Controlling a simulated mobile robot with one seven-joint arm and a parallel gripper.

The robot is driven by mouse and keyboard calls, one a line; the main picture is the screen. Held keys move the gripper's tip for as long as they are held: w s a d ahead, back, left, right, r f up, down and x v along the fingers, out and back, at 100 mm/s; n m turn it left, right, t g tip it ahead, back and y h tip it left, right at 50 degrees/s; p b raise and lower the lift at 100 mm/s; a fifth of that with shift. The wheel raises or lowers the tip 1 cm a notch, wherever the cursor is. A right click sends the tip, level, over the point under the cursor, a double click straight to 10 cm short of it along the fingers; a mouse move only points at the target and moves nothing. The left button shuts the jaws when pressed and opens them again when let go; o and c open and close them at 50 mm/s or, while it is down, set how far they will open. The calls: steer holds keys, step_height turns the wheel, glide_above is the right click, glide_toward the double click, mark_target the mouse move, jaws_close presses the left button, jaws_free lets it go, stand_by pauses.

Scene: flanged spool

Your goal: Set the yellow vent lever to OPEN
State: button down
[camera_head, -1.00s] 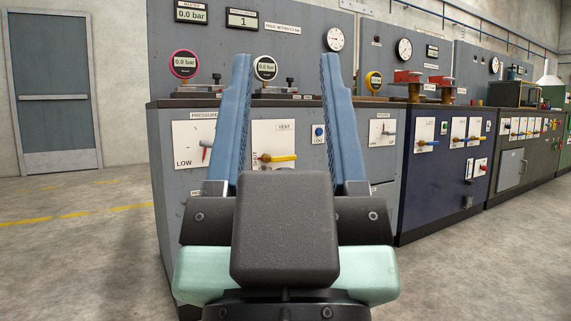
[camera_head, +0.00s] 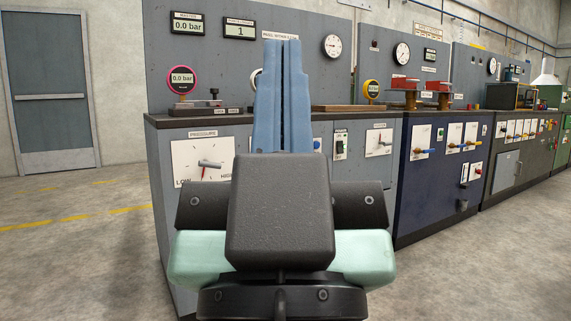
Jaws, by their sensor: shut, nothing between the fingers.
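My gripper (camera_head: 282,45) is shut and empty, its two blue fingers together and upright in the middle of the head view. It stands in front of the grey cabinet (camera_head: 165,152). The yellow vent lever and nearly all of its white panel are hidden behind my fingers and hand, so I cannot tell the lever's position or whether a finger touches it.
A switch (camera_head: 340,145) and another dial panel (camera_head: 385,142) are to the right. Gauges stand on the cabinet top. The floor (camera_head: 80,260) at left is clear.

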step_height(320, 180, up, 23)
steer(key=p, duration=2)
steer(key=shift+f, duration=0.15)
